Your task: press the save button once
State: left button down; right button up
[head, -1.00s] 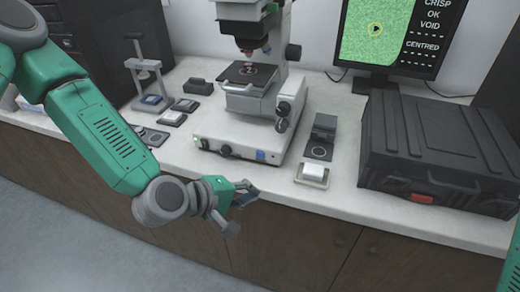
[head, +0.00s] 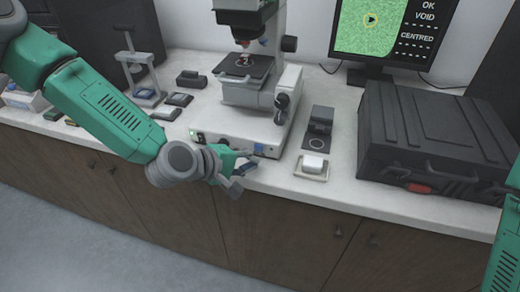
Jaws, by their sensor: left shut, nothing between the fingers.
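A microscope (head: 245,90) stands on the white bench. Its base has a front face with a blue square (head: 259,148) at the right end, which looks like the save button; no label is readable. My left gripper (head: 247,166) is shut and empty, in front of the base and just below and left of the blue square in the head view. I cannot tell whether it touches the base. The gripper and wrist hide part of the base's front face. My right arm shows at the right edge, but its gripper is out of view.
A monitor (head: 385,28) shows a green picture and text including OK, VOID and CENTRED. A black case (head: 435,135) fills the bench's right side. A small white block in a tray (head: 312,165) lies right of the base. A small press stand (head: 140,75) stands left.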

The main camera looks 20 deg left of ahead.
aim_at(259, 148)
pick_arm(q)
jog(key=shift+w+a, duration=0.6)
jog(key=shift+w, duration=0.2)
jog(key=shift+d+r, duration=0.1)
jog(key=shift+d, duration=1.3)
jog(key=shift+a, duration=1.2)
jog(key=shift+d, duration=1.05)
jog(key=shift+w+a, duration=0.2)
jog(key=shift+a, duration=0.9)
jog(key=shift+w+a, duration=0.15)
jog(key=shift+a, duration=0.05)
jog(key=shift+d, duration=0.7)
jog(key=shift+w+a, duration=0.3)
jog(key=shift+a, duration=0.3)
pick_arm(e)
jog(key=shift+a+f, duration=0.15)
jog(key=shift+a, duration=0.25)
